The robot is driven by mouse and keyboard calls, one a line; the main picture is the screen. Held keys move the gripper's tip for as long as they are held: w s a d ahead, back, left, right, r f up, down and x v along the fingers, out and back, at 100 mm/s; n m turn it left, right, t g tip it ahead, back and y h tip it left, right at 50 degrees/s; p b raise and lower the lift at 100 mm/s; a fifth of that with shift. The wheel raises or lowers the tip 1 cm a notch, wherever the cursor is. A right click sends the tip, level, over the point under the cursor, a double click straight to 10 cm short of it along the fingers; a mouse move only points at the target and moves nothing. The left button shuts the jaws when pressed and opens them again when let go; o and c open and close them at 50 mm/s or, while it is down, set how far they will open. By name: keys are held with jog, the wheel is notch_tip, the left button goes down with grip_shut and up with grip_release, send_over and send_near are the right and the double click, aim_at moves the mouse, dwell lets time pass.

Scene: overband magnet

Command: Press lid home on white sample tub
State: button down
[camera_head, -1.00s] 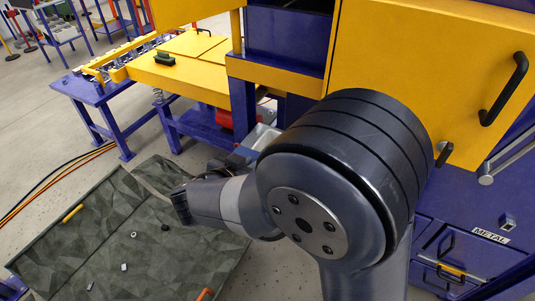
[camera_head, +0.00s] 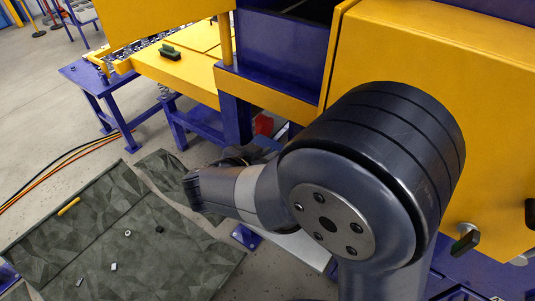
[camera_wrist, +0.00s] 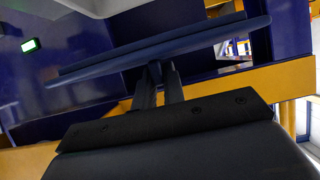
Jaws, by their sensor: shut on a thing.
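In the wrist view my gripper (camera_wrist: 158,74) is shut on a flat, dark blue disc-like piece (camera_wrist: 160,50), seen nearly edge-on and tilted; it looks like the lid, though I cannot be sure. A pale rounded shape (camera_wrist: 92,8) is cut off by the top edge of the wrist view; I cannot tell whether it is the white sample tub. In the head view my arm hides the gripper and what it holds. No white tub can be made out clearly there.
A yellow and blue machine (camera_head: 430,90) stands close behind my arm. A yellow-topped table (camera_head: 190,72) holds a dark green block (camera_head: 170,52). A grey-green mat (camera_head: 120,245) with several small pieces lies at lower left. Cables (camera_head: 60,165) cross the open floor.

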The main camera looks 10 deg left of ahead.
jog(key=shift+r+p, duration=0.2)
jog(key=shift+p, duration=0.6)
notch_tip(320, 180, down, 6)
jog(key=b, duration=0.3)
jog(key=shift+p, duration=1.35)
dwell(1.3)
jog(key=shift+f+b, duration=0.45)
jog(key=shift+f, duration=0.6)
jog(key=c, duration=1.4)
grip_release()
jog(key=shift+s, duration=0.1)
jog(key=v, duration=1)
jog(key=shift+s+a+r+p, duration=0.15)
jog(key=shift+s+p, duration=0.15)
jog(key=shift+p, duration=0.1)
